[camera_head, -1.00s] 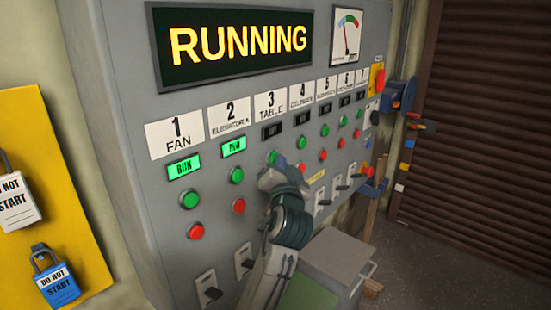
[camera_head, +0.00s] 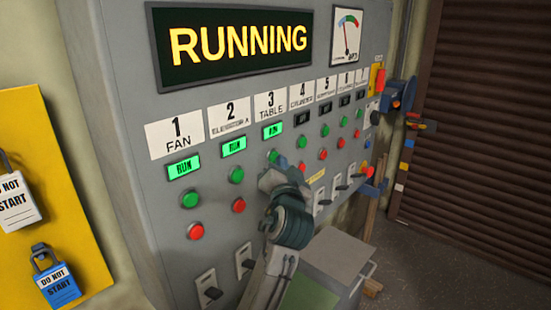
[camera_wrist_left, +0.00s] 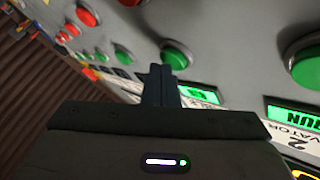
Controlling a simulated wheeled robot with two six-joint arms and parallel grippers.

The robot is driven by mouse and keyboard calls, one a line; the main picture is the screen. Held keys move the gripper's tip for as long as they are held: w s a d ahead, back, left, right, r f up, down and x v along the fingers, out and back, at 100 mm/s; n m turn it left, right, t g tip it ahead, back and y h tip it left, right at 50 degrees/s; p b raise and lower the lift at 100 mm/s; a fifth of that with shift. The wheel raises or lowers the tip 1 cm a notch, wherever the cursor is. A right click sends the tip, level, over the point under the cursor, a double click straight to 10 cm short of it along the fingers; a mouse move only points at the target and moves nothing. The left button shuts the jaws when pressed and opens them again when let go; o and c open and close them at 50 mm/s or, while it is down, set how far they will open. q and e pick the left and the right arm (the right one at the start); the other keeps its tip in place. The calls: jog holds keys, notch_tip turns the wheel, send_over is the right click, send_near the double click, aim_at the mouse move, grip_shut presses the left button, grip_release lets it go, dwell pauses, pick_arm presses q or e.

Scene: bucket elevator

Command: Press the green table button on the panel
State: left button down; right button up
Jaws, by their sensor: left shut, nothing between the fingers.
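The grey panel (camera_head: 135,115) carries a column labelled 3 TABLE (camera_head: 270,105). Its indicator (camera_head: 272,130) is lit green and reads RUN. The green table button (camera_head: 273,156) is below it, partly covered by my left gripper (camera_head: 275,168). In the left wrist view, the shut, empty fingers (camera_wrist_left: 160,78) are right at the green button (camera_wrist_left: 177,53), overlapping its edge. I cannot tell whether they are touching it. My right gripper is not in view.
The fan button (camera_head: 191,199) and elevator button (camera_head: 237,175) are to the left, with red buttons below. A big sign (camera_head: 237,42) reads RUNNING. A yellow board (camera_head: 70,190) holds padlocks at the left. A grey box (camera_head: 335,258) stands below the panel.

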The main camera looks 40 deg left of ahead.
pick_arm(q)
jog(key=shift+s+d, duration=0.1)
jog(key=shift+d, duration=0.4)
jog(key=d, duration=0.5)
jog(key=shift+s, duration=0.2)
dwell(0.8)
